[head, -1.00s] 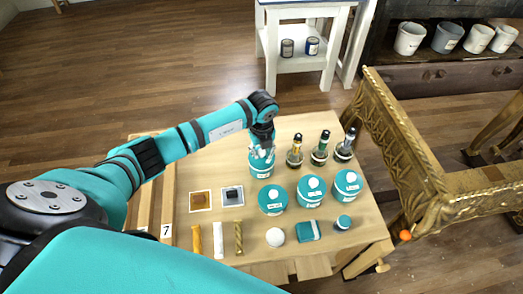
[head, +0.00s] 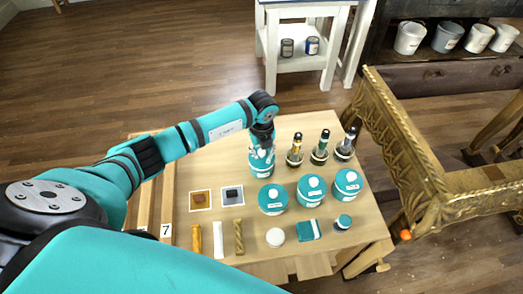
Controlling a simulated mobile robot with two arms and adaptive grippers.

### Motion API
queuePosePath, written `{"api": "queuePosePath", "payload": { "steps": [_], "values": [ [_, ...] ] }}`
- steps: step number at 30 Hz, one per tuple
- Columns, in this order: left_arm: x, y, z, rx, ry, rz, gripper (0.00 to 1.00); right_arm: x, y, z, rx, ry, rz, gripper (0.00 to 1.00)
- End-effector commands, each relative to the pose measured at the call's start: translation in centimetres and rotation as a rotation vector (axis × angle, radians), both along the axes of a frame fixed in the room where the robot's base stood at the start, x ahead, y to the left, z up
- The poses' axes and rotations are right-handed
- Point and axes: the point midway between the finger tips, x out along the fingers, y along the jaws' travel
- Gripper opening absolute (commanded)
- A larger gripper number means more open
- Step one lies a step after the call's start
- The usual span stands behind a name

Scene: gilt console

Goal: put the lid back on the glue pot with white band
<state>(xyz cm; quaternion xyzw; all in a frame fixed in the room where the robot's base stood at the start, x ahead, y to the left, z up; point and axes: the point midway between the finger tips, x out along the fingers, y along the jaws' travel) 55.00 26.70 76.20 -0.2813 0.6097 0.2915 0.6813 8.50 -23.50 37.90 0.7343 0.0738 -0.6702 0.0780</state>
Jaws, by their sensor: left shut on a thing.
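My left gripper (head: 262,150) points down over a teal glue pot (head: 262,170) at the back of the cluster on the wooden table. It is shut on what appears to be the lid, at the pot's top. The fingers hide most of the lid, and I cannot tell whether it rests fully on the rim. Three other teal pots with white knobs stand nearby: a left one (head: 273,205), a middle one (head: 311,197) and a right one (head: 347,189). The bands are too small to tell apart clearly. My right gripper is not in view.
Three dark bottles (head: 320,152) stand right of the held pot. In front lie a white round thing (head: 275,237), a teal-and-white block (head: 308,230), a small teal jar (head: 343,222) and several sticks (head: 218,240). A gilt console (head: 410,150) borders the table's right. The table's back left is clear.

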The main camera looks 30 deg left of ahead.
Motion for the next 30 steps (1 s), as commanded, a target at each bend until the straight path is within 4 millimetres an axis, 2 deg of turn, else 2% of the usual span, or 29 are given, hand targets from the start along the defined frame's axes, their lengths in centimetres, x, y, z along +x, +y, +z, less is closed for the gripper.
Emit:
{"api": "queuePosePath", "payload": {
  "steps": [5,6,12,17,23,30],
  "values": [
    [-0.01,-0.01,0.0,0.0,0.0,0.0,0.0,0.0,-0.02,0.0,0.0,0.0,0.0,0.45],
    [-0.01,-0.01,0.0,0.0,0.0,0.0,0.24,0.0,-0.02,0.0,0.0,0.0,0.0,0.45],
    [-0.01,-0.02,0.0,-0.001,0.001,0.0,0.48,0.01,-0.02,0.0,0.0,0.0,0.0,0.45],
    [-0.01,-0.03,-0.01,-0.001,0.001,0.0,0.48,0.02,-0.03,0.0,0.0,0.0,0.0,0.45],
    [-0.02,-0.03,-0.02,-0.001,0.001,0.0,0.72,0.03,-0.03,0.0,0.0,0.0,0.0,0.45],
    [-0.02,-0.02,0.0,-0.001,0.001,0.0,0.72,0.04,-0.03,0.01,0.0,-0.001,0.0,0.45]
  ]
}}
